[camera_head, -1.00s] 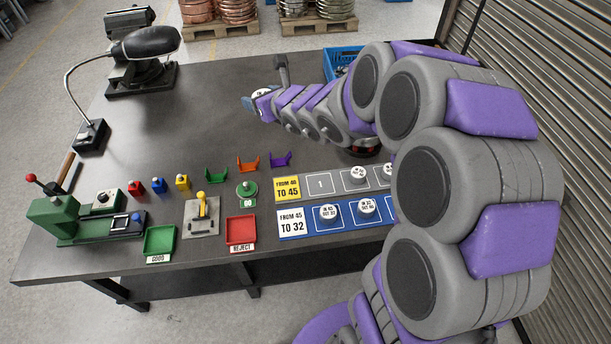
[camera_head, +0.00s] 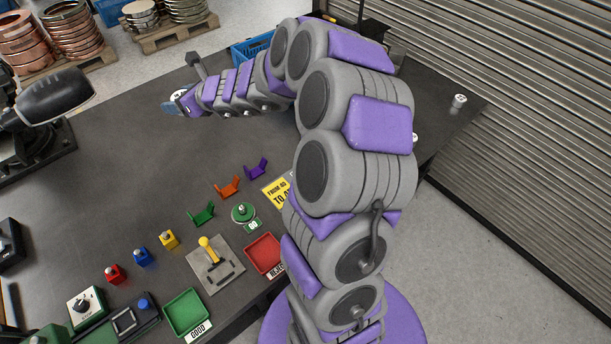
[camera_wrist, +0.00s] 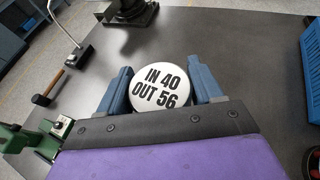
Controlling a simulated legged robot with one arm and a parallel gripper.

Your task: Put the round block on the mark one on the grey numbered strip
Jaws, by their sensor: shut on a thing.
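In the wrist view my gripper (camera_wrist: 161,68) has its two blue fingers on either side of a round white block (camera_wrist: 160,88) labelled "IN 40 OUT 56". The fingers are shut on it. In the head view my gripper (camera_head: 172,106) is small, above the far part of the table, with the block barely visible. The grey numbered strip is mostly hidden behind my arm in the head view. Its yellow end label (camera_head: 276,193), "FROM 40", shows in part beside my arm. The mark one is hidden.
Green, orange and purple holders (camera_head: 228,187) stand left of the strip label. A red tray (camera_head: 264,254), a green tray (camera_head: 186,313) and a yellow-lever plate (camera_head: 214,264) lie nearer. Another white round piece (camera_head: 459,101) is at the far right. The dark tabletop's middle is clear.

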